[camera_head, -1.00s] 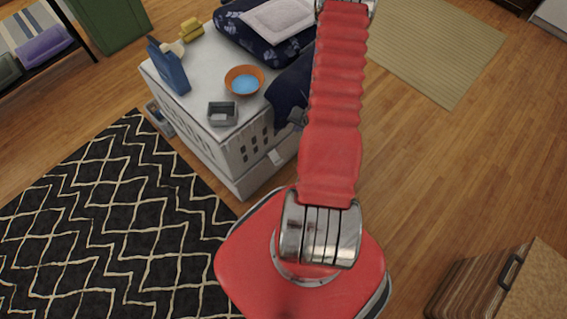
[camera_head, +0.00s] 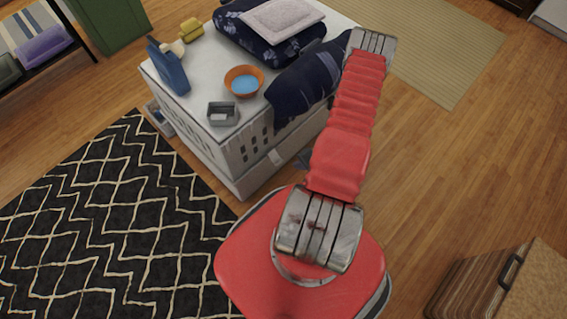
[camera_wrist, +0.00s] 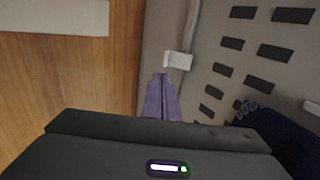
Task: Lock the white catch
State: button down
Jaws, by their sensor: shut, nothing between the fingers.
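The white catch (camera_wrist: 178,60) is a small pale block on the side of the pale slotted crate (camera_wrist: 215,45), at the foot of a thin rod or edge strip. In the head view the catch (camera_head: 276,157) shows low on the crate's right-hand side. My gripper (camera_wrist: 163,76) shows as two purple fingers pressed together and empty, tips just short of the catch. I cannot tell whether they touch it. In the head view my gripper (camera_head: 303,159) is a dark shape beside the crate, partly hidden by my red arm.
On the crate (camera_head: 190,128) are an orange bowl (camera_head: 244,82), a grey box (camera_head: 222,114), a blue upright item (camera_head: 170,68) and folded dark blue cloth (camera_head: 305,88) hanging over the side. A brown case (camera_head: 485,285) stands lower right. Wooden floor (camera_head: 440,170) right of the crate is clear.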

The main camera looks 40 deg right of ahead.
send_near(280, 163)
jog(key=x, duration=0.5)
jog(key=shift+w+f, duration=0.3)
jog(key=shift+f, duration=0.3)
jog(key=shift+f, duration=0.15)
dwell(0.3)
jog(key=shift+w+f, duration=0.3)
jog(key=shift+f, duration=0.6)
jog(key=shift+w+f, duration=0.35)
jog(key=shift+f, duration=0.55)
jog(key=shift+w+f, duration=0.3)
jog(key=shift+f, duration=0.6)
jog(key=shift+r, duration=0.1)
